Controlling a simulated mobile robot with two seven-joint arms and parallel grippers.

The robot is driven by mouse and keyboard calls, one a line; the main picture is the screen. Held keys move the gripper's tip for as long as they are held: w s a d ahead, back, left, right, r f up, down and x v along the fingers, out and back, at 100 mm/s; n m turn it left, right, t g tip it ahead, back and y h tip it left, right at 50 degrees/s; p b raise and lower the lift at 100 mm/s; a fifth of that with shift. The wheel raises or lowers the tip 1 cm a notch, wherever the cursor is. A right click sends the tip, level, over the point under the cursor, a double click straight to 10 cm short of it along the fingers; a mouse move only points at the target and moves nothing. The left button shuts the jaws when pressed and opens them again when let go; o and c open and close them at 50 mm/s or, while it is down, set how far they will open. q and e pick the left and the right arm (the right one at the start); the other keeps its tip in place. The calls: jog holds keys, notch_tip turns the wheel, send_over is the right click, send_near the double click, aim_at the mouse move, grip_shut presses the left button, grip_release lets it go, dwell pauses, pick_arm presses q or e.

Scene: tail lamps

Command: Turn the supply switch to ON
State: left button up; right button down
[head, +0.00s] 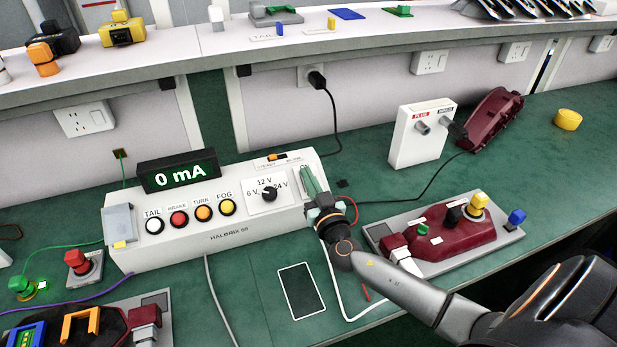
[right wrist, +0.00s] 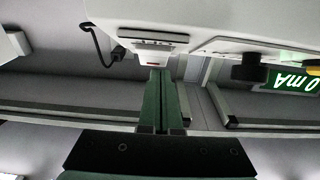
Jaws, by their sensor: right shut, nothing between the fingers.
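The white supply box (head: 190,246) stands on the green bench with a display reading 0 mA (head: 180,172). An ON mark (head: 304,168) shows near its right end, beside my right gripper (head: 308,180). The supply switch itself is mostly hidden behind the gripper in the head view. In the right wrist view the green fingers (right wrist: 160,84) are shut together and empty, their tips close to a pale block (right wrist: 152,58) under a grey plate on the box. I cannot tell whether they touch it or which way the switch stands. My left gripper is not in view.
The box also has a voltage knob (head: 269,194), an orange slide switch (head: 277,157) and several lamp buttons. A dark tablet (head: 301,291) lies in front. A red lamp on a grey plate (head: 462,265) and a white socket box (head: 421,135) are to the right.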

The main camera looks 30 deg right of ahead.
jog(key=shift+r+p, duration=0.1)
jog(key=shift+p, duration=0.2)
jog(key=shift+w+d+g+p, duration=0.15)
jog(key=shift+w+g+p, duration=0.35)
jog(key=shift+p, duration=0.45)
jog(key=shift+w+f+b, duration=0.1)
jog(key=shift+f+b, duration=0.35)
jog(key=shift+b, duration=0.7)
jog(key=r+g+p, duration=0.1)
jog(key=p, duration=0.1)
jog(key=shift+w+d+r+p, duration=0.1)
jog(key=shift+w+r+p, duration=0.1)
jog(key=shift+p, duration=0.2)
jog(key=shift+f+p, duration=0.2)
jog(key=shift+p, duration=0.5)
jog(key=shift+w+f, duration=0.1)
jog(key=shift+f, duration=0.05)
jog(key=shift+g+y, duration=0.3)
